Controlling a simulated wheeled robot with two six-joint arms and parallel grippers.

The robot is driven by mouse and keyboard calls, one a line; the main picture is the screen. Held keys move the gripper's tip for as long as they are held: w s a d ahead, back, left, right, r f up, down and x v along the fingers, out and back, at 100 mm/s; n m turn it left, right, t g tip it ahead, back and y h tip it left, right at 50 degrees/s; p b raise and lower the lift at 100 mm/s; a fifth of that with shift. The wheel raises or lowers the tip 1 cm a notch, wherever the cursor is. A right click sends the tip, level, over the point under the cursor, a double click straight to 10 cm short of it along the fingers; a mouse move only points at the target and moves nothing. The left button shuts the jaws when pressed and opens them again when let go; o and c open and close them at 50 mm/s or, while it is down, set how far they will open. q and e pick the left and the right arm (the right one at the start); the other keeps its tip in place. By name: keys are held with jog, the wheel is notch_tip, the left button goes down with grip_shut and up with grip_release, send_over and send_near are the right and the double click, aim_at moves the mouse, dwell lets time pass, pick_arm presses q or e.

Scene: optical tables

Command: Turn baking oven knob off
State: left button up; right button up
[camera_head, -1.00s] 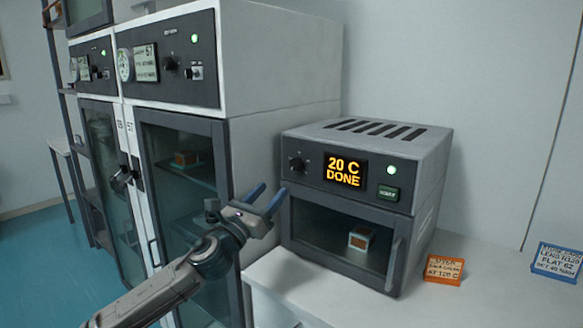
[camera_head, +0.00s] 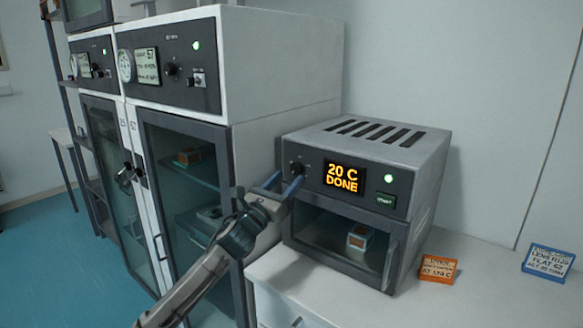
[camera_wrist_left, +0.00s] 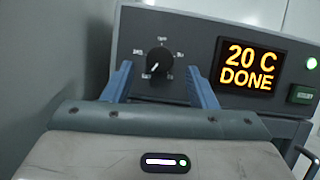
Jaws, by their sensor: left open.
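The baking oven (camera_head: 420,165) stands on a white counter, its display (camera_head: 342,178) reading "20 C DONE". Its black knob (camera_head: 297,168) is at the left of the front panel. In the left wrist view the knob (camera_wrist_left: 159,60) shows a white pointer mark aimed down and left, inside a ring of labels. My left gripper (camera_head: 284,183) is open just in front of the panel. In the left wrist view its two blue fingers (camera_wrist_left: 158,82) stand to either side of the knob, apart from it. Contact with the panel cannot be told. My right gripper is not in view.
Tall glass-door cabinets (camera_head: 285,60) stand left of the oven. The oven has a green-lettered button (camera_head: 386,199), a lit green lamp and a glass door with a small box (camera_head: 360,237) behind it. Orange (camera_head: 438,269) and blue (camera_head: 548,261) label cards stand on the counter at right.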

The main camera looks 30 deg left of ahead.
aim_at(294, 171)
pick_arm(q)
jog(key=shift+w+r+p, duration=0.6)
jog(key=shift+w+p, duration=0.15)
jog(key=shift+p, duration=0.15)
jog(key=shift+w+p, duration=0.45)
jog(key=shift+w, duration=0.2)
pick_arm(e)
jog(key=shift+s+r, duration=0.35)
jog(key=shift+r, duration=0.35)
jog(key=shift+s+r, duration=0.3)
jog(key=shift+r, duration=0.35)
pick_arm(q)
jog(key=c, duration=1)
jog(key=shift+o, duration=0.2)
jog(key=shift+d+f, duration=0.1)
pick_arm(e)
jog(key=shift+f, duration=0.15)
